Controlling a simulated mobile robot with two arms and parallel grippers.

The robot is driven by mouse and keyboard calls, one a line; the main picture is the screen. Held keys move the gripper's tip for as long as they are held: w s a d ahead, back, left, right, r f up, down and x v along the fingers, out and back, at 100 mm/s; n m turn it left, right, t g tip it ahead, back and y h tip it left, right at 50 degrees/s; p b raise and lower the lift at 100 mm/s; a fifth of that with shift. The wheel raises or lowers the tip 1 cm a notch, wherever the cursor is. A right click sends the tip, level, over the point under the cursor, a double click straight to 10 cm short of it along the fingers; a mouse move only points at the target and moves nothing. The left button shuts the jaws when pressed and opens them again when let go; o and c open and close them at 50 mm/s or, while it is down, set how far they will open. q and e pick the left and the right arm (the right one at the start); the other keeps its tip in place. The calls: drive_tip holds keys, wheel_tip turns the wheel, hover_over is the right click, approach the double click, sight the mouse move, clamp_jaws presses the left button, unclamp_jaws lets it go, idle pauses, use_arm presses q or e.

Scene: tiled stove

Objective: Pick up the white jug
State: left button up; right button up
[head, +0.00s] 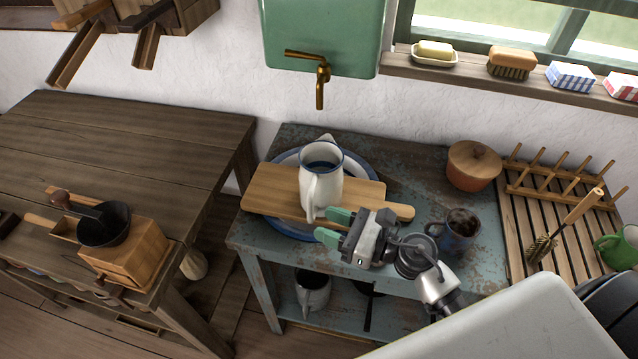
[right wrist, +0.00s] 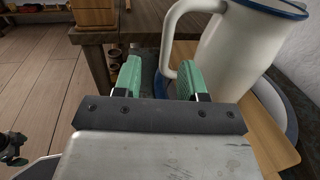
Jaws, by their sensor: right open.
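The white jug (head: 328,188) with a blue rim stands upright on a wooden board (head: 268,190), its handle turned toward the front. My right gripper (head: 332,226), with green fingertips, is open just in front of the jug's handle. In the right wrist view the jug (right wrist: 235,50) is at the upper right. Its handle (right wrist: 168,40) comes down beyond the open fingers (right wrist: 158,78), close to the right finger; I cannot tell whether they touch.
The board lies across a blue-rimmed basin (head: 283,229) on a worn blue table. A dark blue mug (head: 458,232) stands right of my gripper, and a lidded brown pot (head: 473,166) behind it. A brass tap (head: 321,75) hangs above. A wooden table with a coffee grinder (head: 125,255) is left.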

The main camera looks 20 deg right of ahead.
sight(310, 221)
drive_tip(key=x, duration=0.2)
drive_tip(key=p+x, duration=0.1)
drive_tip(key=x, duration=0.2)
drive_tip(key=shift+w+d+p, duration=0.2)
drive_tip(key=shift+d+p, duration=0.05)
drive_tip(key=shift+p, duration=0.05)
clamp_jaws()
